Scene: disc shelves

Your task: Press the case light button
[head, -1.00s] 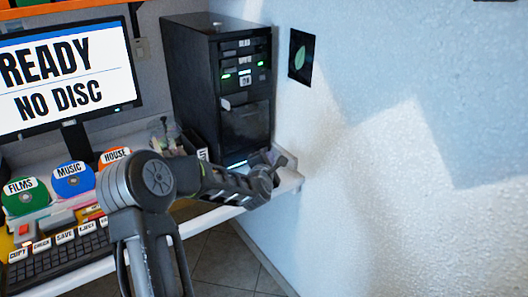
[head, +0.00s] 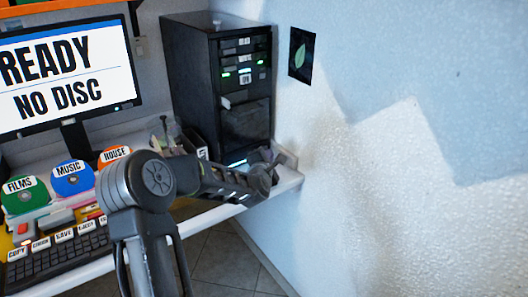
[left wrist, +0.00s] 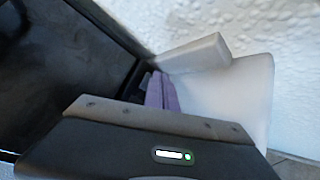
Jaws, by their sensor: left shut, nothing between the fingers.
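The black computer case (head: 190,85) stands upright at the back right of the desk. Its front has small white labels and green lights (head: 245,72), with a pale bluish glow (head: 237,163) low down. The labels are too small to read, so I cannot tell which control is the case light button. My left gripper (head: 266,172) is shut and empty by the lower front of the case, near the wall. Contact with the case cannot be told. My right gripper is out of view.
A monitor (head: 62,70) reads "READY NO DISC". Labelled discs (head: 72,178) and a keyboard (head: 55,252) are at the left. A pot of small items (head: 165,135) stands left of the case. The textured wall (head: 400,150) closes off the right; the desk edge (head: 287,180) is close.

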